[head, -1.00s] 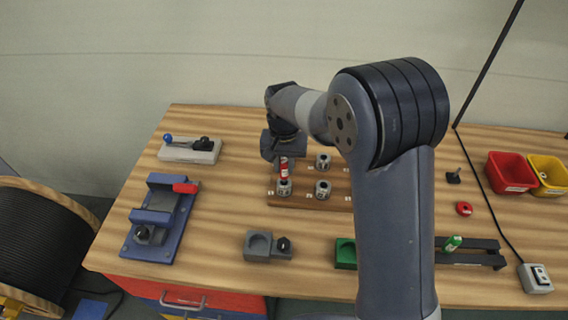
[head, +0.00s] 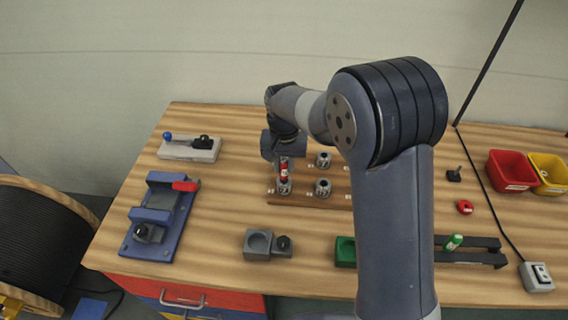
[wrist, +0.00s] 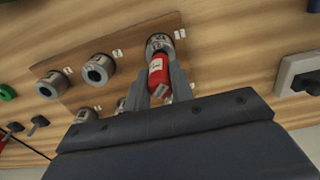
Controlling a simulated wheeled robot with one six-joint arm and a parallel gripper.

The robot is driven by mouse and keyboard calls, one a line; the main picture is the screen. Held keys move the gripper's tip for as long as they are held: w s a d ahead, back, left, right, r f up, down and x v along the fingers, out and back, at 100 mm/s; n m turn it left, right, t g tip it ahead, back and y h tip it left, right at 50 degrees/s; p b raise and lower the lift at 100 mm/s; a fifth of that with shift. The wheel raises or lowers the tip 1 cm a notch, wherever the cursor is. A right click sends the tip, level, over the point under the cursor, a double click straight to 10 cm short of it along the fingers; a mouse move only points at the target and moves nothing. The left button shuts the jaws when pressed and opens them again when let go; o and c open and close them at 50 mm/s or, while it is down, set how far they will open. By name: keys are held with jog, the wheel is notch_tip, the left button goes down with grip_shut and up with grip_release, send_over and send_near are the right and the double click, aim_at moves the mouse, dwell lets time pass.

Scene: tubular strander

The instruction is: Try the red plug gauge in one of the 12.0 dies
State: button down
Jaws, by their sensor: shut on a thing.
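The red plug gauge (head: 284,173) is held upright between the fingers of my gripper (head: 284,160). In the wrist view the red gauge (wrist: 158,72) shows between the two fingers (wrist: 160,88), with a pale label on its side. Its lower end is at the front-left die (head: 284,188) on the wooden board; this die also shows in the wrist view (wrist: 161,44). I cannot tell how far, if at all, the gauge is inside the bore. Other grey ring dies sit on the board, at the back (head: 323,160) and front (head: 322,188). The die labels are too small to read.
A blue fixture with a red handle (head: 157,220) and a grey block with a lever (head: 190,149) stand left. A grey cup block (head: 258,245) is in front. Red (head: 510,171) and yellow (head: 549,174) bins are far right. Bare table lies between the fixture and board.

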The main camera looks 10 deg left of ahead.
jog(key=shift+r, duration=0.15)
jog(key=shift+r+p, duration=0.35)
jog(key=shift+f, duration=0.4)
dwell(2.8)
jog(key=shift+r+p, duration=1.8)
jog(key=shift+r, duration=0.95)
jog(key=shift+f, duration=0.1)
